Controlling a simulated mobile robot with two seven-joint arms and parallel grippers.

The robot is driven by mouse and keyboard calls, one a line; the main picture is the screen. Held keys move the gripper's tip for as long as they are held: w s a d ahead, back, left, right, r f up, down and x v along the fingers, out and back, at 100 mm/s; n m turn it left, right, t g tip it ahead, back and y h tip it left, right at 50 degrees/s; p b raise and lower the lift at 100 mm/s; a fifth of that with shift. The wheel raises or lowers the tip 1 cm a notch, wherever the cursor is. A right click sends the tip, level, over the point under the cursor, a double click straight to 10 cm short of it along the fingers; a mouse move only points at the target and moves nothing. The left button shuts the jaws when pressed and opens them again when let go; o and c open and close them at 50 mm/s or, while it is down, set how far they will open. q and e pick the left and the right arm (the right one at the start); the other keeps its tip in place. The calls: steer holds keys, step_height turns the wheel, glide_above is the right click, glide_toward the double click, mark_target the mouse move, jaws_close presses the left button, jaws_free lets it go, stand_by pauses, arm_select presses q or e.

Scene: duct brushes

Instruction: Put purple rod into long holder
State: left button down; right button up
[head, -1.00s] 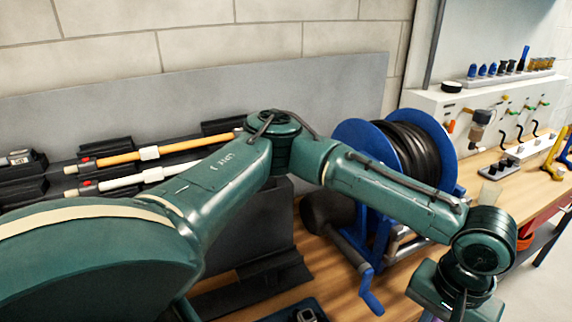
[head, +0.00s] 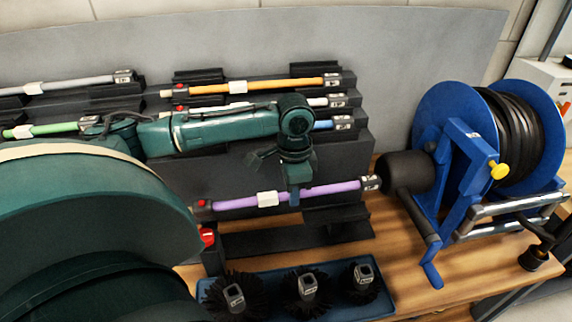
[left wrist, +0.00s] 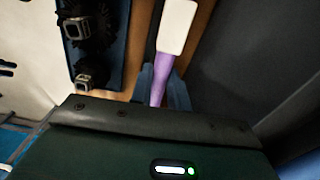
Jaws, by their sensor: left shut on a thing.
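The purple rod (head: 330,189) lies roughly level across the front of the stepped black rack, with a white label, a red-marked left end and a metal right end. My left gripper (head: 294,196) is shut on it, right of the label. The left wrist view shows the purple rod (left wrist: 161,70) between the fingers of my left gripper (left wrist: 163,88). Below the rod is a low black holder (head: 265,241) with a raised cradle at its right; it looks empty. I cannot tell whether the rod touches it. My right gripper is out of view.
Orange (head: 285,85), white, blue, green and grey rods rest on the rack tiers behind. A blue tray (head: 335,312) with black brushes lies in front. A blue hose reel (head: 455,150) stands close to the rod's right end, beside a dark cylinder (head: 400,172).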

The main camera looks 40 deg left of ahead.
arm_select(q)
step_height(320, 180, down, 6)
steer(key=a+b, duration=0.1)
steer(key=shift+s+a+m, duration=0.15)
steer(key=shift+a+m, duration=0.15)
steer(key=shift+a, duration=0.1)
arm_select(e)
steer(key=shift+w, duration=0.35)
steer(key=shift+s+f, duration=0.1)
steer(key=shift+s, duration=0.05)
arm_select(q)
steer(key=shift+s+f+p, duration=0.1)
steer(key=shift+f+p, duration=0.25)
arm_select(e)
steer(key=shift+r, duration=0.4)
arm_select(q)
steer(key=shift+f, duration=0.15)
steer(key=shift+f, duration=0.95)
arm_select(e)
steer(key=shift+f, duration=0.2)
arm_select(q)
steer(key=c, duration=1.3)
jaws_free()
